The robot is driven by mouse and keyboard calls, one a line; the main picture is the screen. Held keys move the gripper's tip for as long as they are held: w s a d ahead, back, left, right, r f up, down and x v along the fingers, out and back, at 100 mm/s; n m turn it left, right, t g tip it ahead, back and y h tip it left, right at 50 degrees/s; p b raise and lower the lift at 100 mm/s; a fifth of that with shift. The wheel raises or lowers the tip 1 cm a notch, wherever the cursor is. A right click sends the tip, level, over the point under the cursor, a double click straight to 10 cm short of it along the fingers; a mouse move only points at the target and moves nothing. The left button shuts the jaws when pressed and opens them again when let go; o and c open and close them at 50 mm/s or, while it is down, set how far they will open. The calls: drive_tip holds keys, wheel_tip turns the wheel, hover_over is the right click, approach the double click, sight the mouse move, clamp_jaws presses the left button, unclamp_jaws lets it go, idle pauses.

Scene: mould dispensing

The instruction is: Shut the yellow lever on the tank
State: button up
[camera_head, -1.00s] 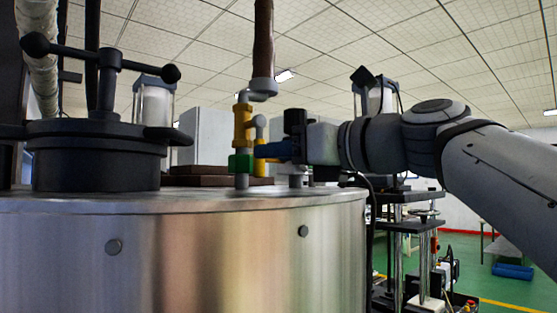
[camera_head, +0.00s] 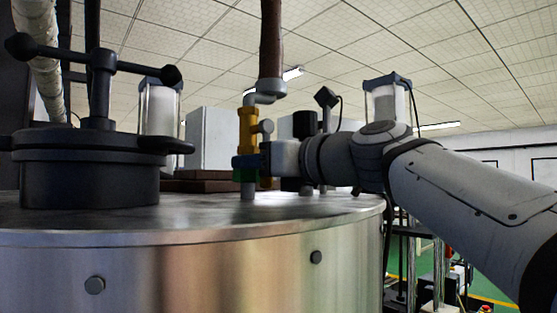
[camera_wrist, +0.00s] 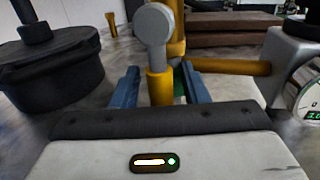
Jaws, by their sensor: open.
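A yellow upright pipe (camera_head: 249,128) with a green valve part at its foot stands on the tank (camera_head: 190,220). In the wrist view a yellow bar (camera_wrist: 235,67), which looks like the lever, runs level to the right from beside the green part (camera_wrist: 178,82). My gripper (camera_wrist: 160,86) is open, its blue fingers on either side of a short yellow stub (camera_wrist: 159,90) with a grey round cap (camera_wrist: 153,24). The bar lies outside the right finger. In the head view my gripper (camera_head: 240,162) overlaps the valve; contact cannot be told.
A black hatch (camera_head: 90,168) with a crossbar handle stands on the tank to the left. A gauge (camera_wrist: 308,100) sits at the right of the wrist view. Brown blocks (camera_wrist: 225,28) lie behind the valve. A brown hose (camera_head: 270,45) hangs above the pipe.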

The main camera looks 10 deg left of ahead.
clamp_jaws()
idle(0.4)
